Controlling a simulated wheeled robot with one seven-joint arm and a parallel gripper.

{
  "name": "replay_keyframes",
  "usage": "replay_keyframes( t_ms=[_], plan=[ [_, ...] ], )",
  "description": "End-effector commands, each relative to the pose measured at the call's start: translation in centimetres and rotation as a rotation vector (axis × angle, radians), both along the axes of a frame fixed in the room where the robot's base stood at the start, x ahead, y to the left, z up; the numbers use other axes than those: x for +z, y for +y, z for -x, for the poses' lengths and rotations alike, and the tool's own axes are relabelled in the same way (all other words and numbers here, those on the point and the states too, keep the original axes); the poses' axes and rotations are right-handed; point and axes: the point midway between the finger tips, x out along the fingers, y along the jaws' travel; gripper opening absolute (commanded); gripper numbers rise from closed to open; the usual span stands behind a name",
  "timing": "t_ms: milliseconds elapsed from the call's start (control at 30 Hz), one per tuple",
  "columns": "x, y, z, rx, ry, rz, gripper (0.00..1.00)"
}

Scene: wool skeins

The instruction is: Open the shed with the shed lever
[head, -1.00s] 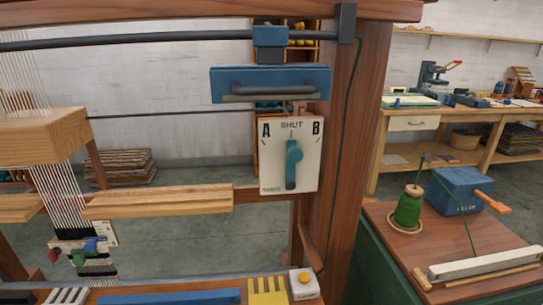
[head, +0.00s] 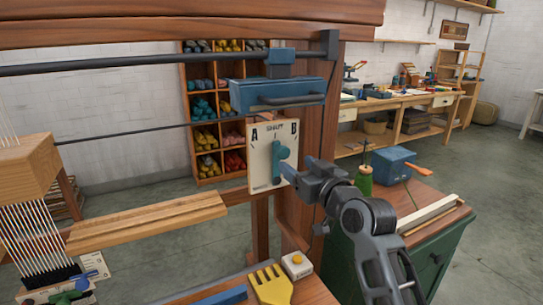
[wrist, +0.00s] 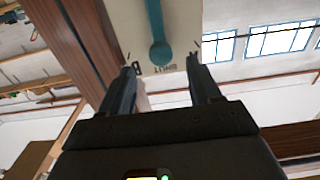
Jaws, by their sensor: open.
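The shed lever (head: 277,163) is a teal handle on a white plate (head: 257,170) marked A, SHUT and B, fixed on the loom's right side. It stands about upright, its rounded upper end below the SHUT mark. My gripper (head: 289,168) reaches the plate from the right, open, its tips close to the lever.
A blue box with a dark bar (head: 280,95) hangs just above the plate. The loom's wooden post (head: 318,130) stands right behind my gripper. A green cabinet (head: 440,250) with a spool and blue box is at right. A yellow comb (head: 271,284) lies below.

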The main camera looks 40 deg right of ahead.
Motion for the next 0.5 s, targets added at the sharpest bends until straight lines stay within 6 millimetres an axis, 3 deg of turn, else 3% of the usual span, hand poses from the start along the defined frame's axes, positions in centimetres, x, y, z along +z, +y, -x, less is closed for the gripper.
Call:
replay_keyframes(
  t_ms=[167, 500],
  plan=[
    [0.4, -0.5, -1.4, 0.000, -0.002, -0.001, 0.63],
    [0.5, -1.9, -6.2, 0.000, -0.004, -0.001, 0.63]
  ],
)
